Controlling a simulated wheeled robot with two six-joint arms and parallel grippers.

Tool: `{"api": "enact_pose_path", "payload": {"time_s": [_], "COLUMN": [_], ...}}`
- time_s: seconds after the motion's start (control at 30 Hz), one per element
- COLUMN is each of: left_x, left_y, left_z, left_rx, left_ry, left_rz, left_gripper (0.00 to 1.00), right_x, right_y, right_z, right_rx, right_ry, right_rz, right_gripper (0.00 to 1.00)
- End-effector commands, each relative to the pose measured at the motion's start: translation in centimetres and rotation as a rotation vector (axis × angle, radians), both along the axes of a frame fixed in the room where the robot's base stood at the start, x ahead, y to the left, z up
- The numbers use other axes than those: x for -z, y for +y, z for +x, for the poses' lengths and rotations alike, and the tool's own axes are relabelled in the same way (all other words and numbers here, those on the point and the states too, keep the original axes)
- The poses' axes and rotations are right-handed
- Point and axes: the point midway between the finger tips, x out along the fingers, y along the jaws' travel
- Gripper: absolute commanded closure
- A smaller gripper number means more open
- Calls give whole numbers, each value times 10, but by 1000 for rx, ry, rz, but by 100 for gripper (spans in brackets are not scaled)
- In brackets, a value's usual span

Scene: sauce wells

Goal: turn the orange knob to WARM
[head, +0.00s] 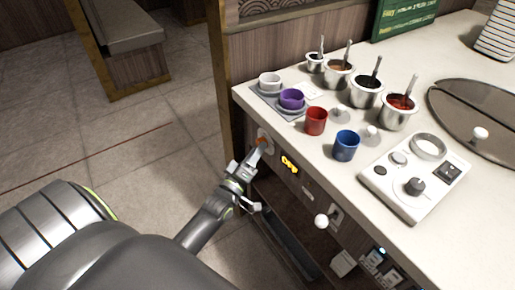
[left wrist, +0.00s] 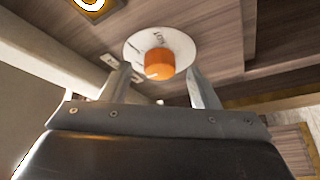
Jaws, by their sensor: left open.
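The orange knob (head: 261,141) is on the wooden front of the counter, near its left corner. In the left wrist view the orange knob (left wrist: 158,57) stands at the centre of a white round dial plate (left wrist: 134,48). My left gripper (head: 256,153) is at the knob. In the left wrist view its two open fingers (left wrist: 158,70) lie on either side of the knob, with gaps visible. Which mark the knob points to cannot be told. My right gripper is not in view.
A yellow lit display (head: 289,163) is right of the knob, and a white ball handle (head: 321,221) is lower right. On the counter (head: 300,143) stand a red cup (head: 316,121), a blue cup (head: 346,146), metal sauce pots (head: 398,113) and a white control box (head: 394,203). Floor is clear left.

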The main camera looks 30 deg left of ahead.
Motion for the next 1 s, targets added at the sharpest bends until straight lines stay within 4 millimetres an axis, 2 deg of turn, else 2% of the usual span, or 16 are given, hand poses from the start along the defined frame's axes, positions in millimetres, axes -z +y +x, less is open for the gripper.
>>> {"api": "enact_pose_path", "payload": {"time_s": [0.17,0.47,0.8,1.0], "left_x": [-3,-3,-3,-2], "left_y": [0,1,1,1], "left_z": [12,14,14,14], "left_rx": [1,0,0,0], "left_ry": [-1,0,0,-1], "left_rz": [-1,0,0,6], "left_gripper": [45,45,88,89], "right_x": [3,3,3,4], "right_y": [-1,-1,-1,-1], "right_z": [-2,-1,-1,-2], "right_rx": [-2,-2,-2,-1], "right_ry": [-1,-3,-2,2], "right_rz": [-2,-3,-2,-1], "right_gripper": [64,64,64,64]}}
